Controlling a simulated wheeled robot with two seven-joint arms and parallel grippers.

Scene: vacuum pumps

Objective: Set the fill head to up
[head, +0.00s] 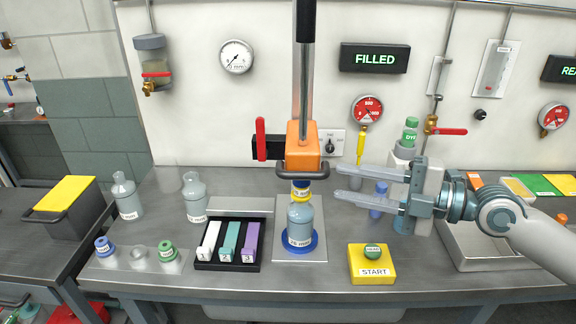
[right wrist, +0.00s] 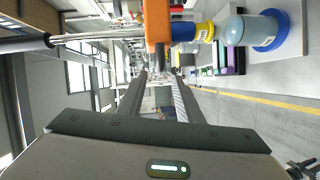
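The fill head (head: 303,152) is an orange block on a vertical column, with a dark curved handle (head: 302,168) across its lower front. It sits low, its nozzle end at the yellow-collared neck of a grey bottle (head: 300,226) on a blue round pad. The right wrist view also shows the fill head (right wrist: 158,24) and the bottle (right wrist: 252,30). My right gripper (head: 339,182) is open and empty, its fingers pointing left, just right of the handle and bottle neck and apart from them. In the right wrist view my gripper's fingers (right wrist: 159,76) are spread with nothing between. My left gripper is not in view.
A lit sign (head: 375,58) reads FILLED. A yellow START box (head: 371,265) stands at the front. A red lever (head: 261,139) sits left of the fill head. A rack (head: 229,266) of coloured blocks and loose bottles (head: 194,200) stand left. A green-capped bottle (head: 410,134) stands behind my right gripper.

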